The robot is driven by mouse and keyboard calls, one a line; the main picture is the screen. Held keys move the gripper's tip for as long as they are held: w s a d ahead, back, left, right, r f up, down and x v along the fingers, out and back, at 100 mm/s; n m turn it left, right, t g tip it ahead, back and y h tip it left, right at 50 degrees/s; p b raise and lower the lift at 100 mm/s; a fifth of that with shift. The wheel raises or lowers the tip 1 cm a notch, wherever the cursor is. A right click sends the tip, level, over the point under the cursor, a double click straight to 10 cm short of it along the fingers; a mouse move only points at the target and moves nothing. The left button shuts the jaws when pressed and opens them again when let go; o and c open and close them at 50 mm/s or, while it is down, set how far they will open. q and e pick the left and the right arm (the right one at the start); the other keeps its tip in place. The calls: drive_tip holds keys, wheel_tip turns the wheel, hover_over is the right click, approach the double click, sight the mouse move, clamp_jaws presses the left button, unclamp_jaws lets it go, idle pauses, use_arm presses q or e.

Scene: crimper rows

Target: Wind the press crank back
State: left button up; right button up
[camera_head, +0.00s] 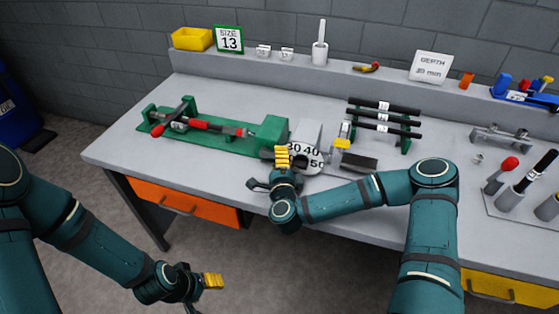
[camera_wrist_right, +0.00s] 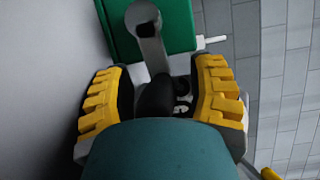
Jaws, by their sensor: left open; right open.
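The green press (camera_head: 215,142) lies along the left part of the bench, with a green block at its right end and a dial (camera_head: 309,160) beside it. In the right wrist view, a grey crank arm (camera_wrist_right: 147,30) stands in front of a green block (camera_wrist_right: 178,25) and carries a black knob (camera_wrist_right: 157,95). My right gripper (camera_wrist_right: 160,92) is open, with yellow fingers on both sides of the knob; gaps show on both sides. In the head view my right gripper (camera_head: 283,158) hides the crank. My left gripper (camera_head: 211,281) is open and empty, low in front of the bench.
A rack of black bars (camera_head: 383,115) stands right of the dial. A SIZE 13 card (camera_head: 229,39), a yellow bin (camera_head: 192,39) and a DEPTH 39 mm card (camera_head: 431,67) are on the back ledge. Handled tools (camera_head: 515,190) stand at the right. The front left bench top is clear.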

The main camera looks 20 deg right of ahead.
drive_tip(key=shift+c, duration=0.4)
clamp_jaws()
drive_tip(key=shift+r, duration=0.15)
idle(0.5)
